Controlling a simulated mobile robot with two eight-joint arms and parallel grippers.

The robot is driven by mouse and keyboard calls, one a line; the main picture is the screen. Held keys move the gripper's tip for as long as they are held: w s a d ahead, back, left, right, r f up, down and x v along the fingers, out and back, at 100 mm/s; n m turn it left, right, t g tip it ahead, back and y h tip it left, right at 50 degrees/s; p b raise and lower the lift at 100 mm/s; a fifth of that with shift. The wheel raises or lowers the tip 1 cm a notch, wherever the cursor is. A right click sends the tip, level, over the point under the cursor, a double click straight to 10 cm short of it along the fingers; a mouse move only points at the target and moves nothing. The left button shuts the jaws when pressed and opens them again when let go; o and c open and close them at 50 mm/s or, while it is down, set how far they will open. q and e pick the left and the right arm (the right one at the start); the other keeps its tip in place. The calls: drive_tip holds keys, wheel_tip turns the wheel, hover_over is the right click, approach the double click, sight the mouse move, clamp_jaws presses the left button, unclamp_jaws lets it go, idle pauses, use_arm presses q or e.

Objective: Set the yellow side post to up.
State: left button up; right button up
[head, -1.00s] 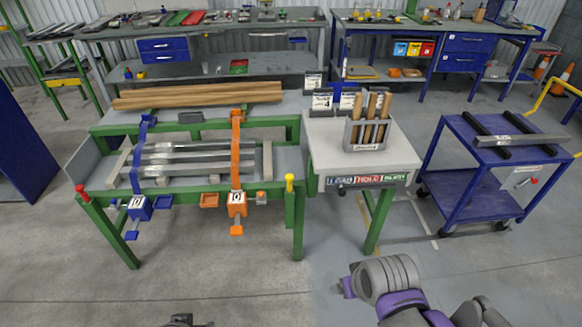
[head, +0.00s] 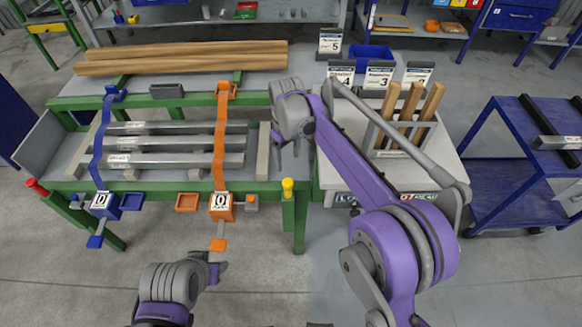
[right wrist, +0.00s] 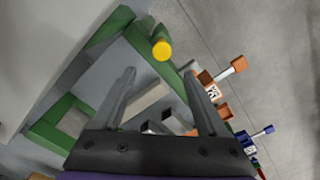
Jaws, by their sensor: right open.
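The yellow side post (head: 288,188) is a short yellow-capped peg at the front right corner of the green runout table (head: 262,190). How far it stands raised is hard to tell. My right gripper (head: 290,146) hangs above the table's right end, behind the post in the head view, pointing down. In the right wrist view its fingers (right wrist: 160,74) are spread with nothing between them, and the yellow cap (right wrist: 162,49) shows just beyond the fingertips, apart from them. My left gripper (head: 216,271) is low in front of the table; its finger opening is unclear.
Grey bars (head: 170,142) lie on the table under a blue strap (head: 98,150) and an orange strap (head: 219,150). A red post (head: 36,187) marks the left corner. A side table (head: 338,182) with wooden-handled tools (head: 408,103) adjoins at right. A blue cart (head: 505,190) stands farther right.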

sight(288, 182)
drive_tip(key=f, duration=1)
drive_tip(key=shift+s+f+b, duration=0.2)
drive_tip(key=shift+b, duration=0.2)
clamp_jaws()
idle(0.9)
